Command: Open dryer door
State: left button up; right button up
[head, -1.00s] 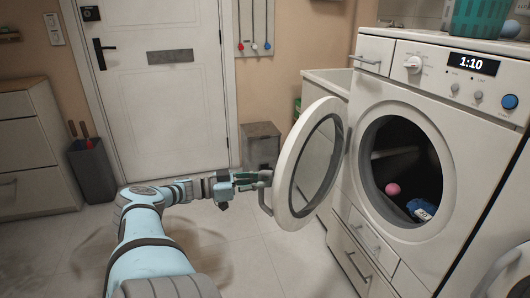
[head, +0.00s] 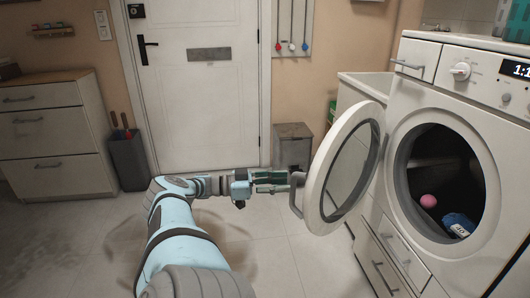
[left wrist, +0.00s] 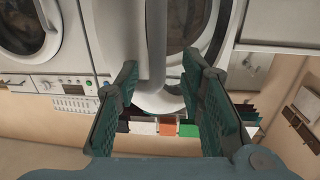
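The dryer (head: 410,75) stands at the right with its round door (head: 318,190) swung wide open to the left. The drum opening is uncovered, with a pink ball (head: 428,201) and a blue item (head: 458,224) inside. My left gripper (head: 290,181) is at the curved grey door handle (head: 297,205) on the door's outer side. In the left wrist view, the fingers (left wrist: 160,82) are spread, with the handle bar (left wrist: 156,35) between and beyond their tips. Gaps show on both sides of the bar. My right gripper is not in view.
A white entrance door (head: 205,105) stands behind. A grey bin (head: 292,147) is on the floor behind the dryer door. A drawer cabinet (head: 58,130) and a dark holder (head: 128,160) stand at the left. The floor between is clear.

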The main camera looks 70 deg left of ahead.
pick_arm(q)
jog(key=v, duration=0.8)
